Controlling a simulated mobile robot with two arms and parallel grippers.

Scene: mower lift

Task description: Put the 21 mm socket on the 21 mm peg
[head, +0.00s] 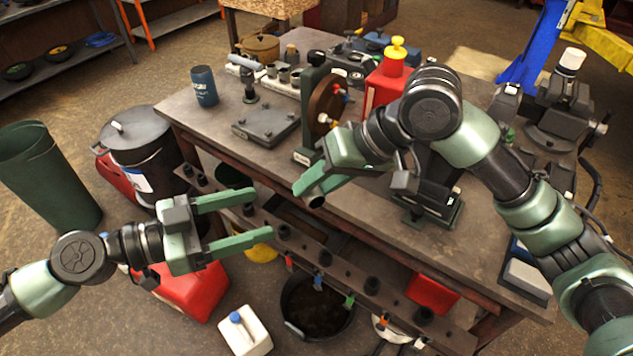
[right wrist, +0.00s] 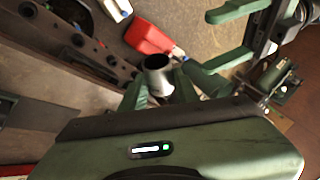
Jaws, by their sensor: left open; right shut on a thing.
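A metal socket (head: 317,202), grey and hollow, is held at the tips of my right gripper (head: 311,190), which is shut on it. In the right wrist view the socket (right wrist: 157,68) shows its open end between the green fingers. A brown rail (head: 306,247) with several dark pegs runs along the table's front side; the rail (right wrist: 95,50) also shows in the right wrist view. The socket is above the rail, apart from it. Size markings are unreadable, so I cannot tell which peg is 21 mm. My left gripper (head: 262,218) is open and empty, left of the socket.
The workbench (head: 360,215) carries a red bottle (head: 385,85), a dark wheel on a stand (head: 325,103) and a blue cup (head: 204,87). Below the rail are a black bucket (head: 318,318), a red container (head: 195,290) and a white jug (head: 245,332). A bin (head: 140,155) stands at left.

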